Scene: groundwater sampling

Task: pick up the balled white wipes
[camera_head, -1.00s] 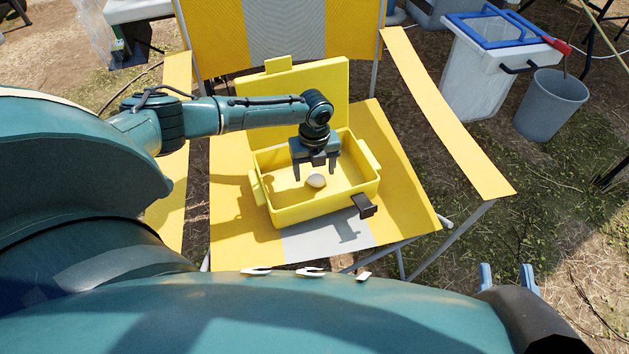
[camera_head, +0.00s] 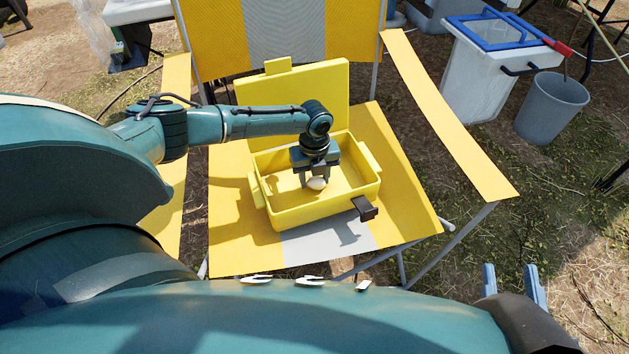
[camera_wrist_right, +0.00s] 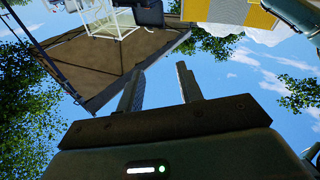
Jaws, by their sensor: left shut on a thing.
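The balled white wipes (camera_head: 317,184) are a small whitish lump inside the open yellow case (camera_head: 318,216), near its middle. My left gripper (camera_head: 315,181) reaches down into the case from above and is shut on the wipes. Its fingers partly hide them. I cannot tell whether the wipes still touch the case floor. My right gripper (camera_head: 513,283) is at the lower right of the head view, away from the case. In the right wrist view its fingers (camera_wrist_right: 160,90) stand apart with nothing between them.
The case sits on a yellow and grey folding chair (camera_head: 400,190), its lid (camera_head: 300,100) standing open behind. A dark clip (camera_head: 364,208) sits on the case's front right.

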